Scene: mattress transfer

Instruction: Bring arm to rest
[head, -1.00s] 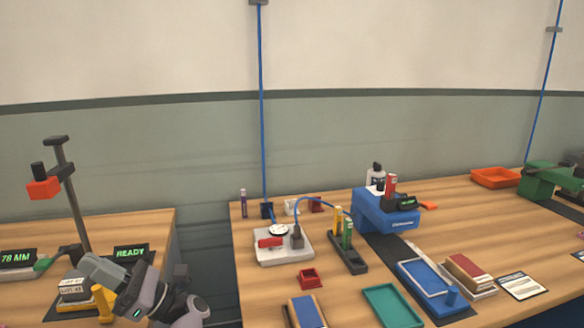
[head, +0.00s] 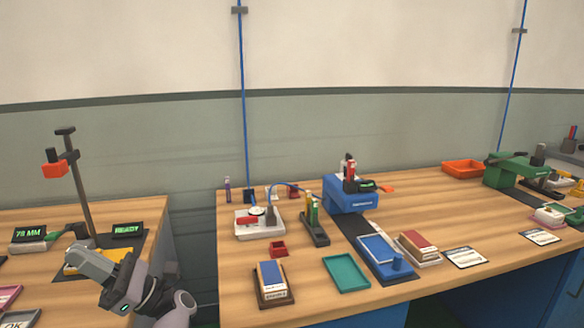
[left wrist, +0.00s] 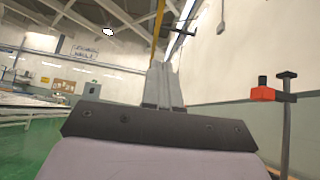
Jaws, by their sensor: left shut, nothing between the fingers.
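My left gripper (head: 84,262) shows at the lower left of the head view, in front of the left bench. In the left wrist view its fingers (left wrist: 165,85) are together and point up toward the ceiling, with nothing between them. In the head view it overlaps the yellow part (head: 112,257) on the dark mat; I cannot tell from this view how far apart they are. My right gripper is not in view.
The left bench carries a stand with an orange head (head: 55,168) and a READY display (head: 128,230). A gap separates it from the right bench, which holds a blue machine (head: 350,196), a teal tray (head: 346,274) and an orange tray (head: 463,169).

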